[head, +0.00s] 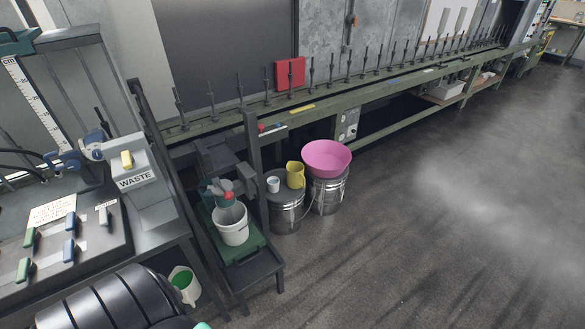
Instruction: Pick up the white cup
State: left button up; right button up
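A small white cup (273,184) stands upright on the dark lid of a metal drum (287,213), near the middle of the head view. It is just left of a yellow jug (295,175) on the same lid. Neither of my grippers can be made out in the head view, so nothing is seen near the cup.
A pink basin (327,157) sits on a second drum (328,195) at the right. A dark stand with a white bucket (231,224) is left of the cup. A long green spindle bench (400,82) runs behind. The floor (420,220) at the right is clear.

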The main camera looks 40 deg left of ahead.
aim_at(273, 182)
jog(key=i+u, duration=0.2)
jog(key=i, duration=0.25)
jog(key=i+l+u, duration=0.15)
jog(key=i, duration=0.3)
jog(key=i+l+u, duration=0.2)
jog(key=i, duration=0.2)
